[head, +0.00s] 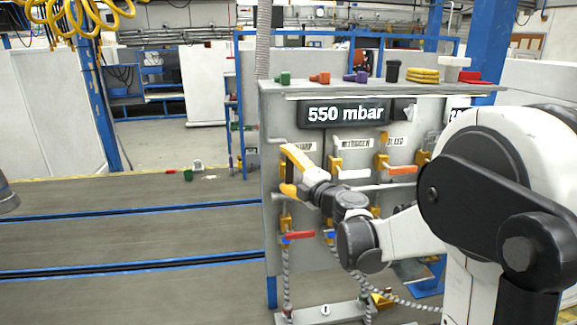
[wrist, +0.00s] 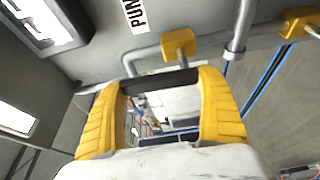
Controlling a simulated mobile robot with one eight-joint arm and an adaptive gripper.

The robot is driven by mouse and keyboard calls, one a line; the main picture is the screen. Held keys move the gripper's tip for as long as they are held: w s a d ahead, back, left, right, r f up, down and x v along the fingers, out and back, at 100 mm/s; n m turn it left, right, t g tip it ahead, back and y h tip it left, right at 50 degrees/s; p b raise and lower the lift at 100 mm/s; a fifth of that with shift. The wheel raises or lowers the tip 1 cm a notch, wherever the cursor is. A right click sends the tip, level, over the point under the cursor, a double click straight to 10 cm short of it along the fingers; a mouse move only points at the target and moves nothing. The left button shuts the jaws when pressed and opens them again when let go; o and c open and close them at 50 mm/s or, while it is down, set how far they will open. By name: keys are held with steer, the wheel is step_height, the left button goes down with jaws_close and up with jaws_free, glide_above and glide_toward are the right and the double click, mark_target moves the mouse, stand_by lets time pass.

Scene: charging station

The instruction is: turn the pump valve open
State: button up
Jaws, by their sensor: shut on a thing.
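My gripper (head: 284,170) is at the upper left of the grey valve panel (head: 345,235), in front of its leftmost label. In the wrist view its yellow fingers (wrist: 162,82) are shut on the ends of a dark bar (wrist: 162,80), seemingly the pump valve's handle. A yellow valve body (wrist: 180,43) on a grey pipe shows just behind the bar. A label with the letters "PUN" or "PUM" (wrist: 134,14) is above it. In the head view my fingers hide the pump valve, so the handle's angle is hard to tell.
A display (head: 346,114) reads 550 mbar. To the right are a white handle (head: 353,174) under NITROGEN and an orange handle (head: 402,170) under BLEED. A red handle (head: 298,236) sits below my gripper.

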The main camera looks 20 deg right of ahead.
steer(key=shift+a, duration=0.1)
stand_by(0.5)
steer(key=o, duration=1.2)
steer(key=shift+o, duration=0.2)
steer(key=s+d, duration=0.2)
steer(key=s, duration=1)
steer(key=shift+w+d, duration=0.1)
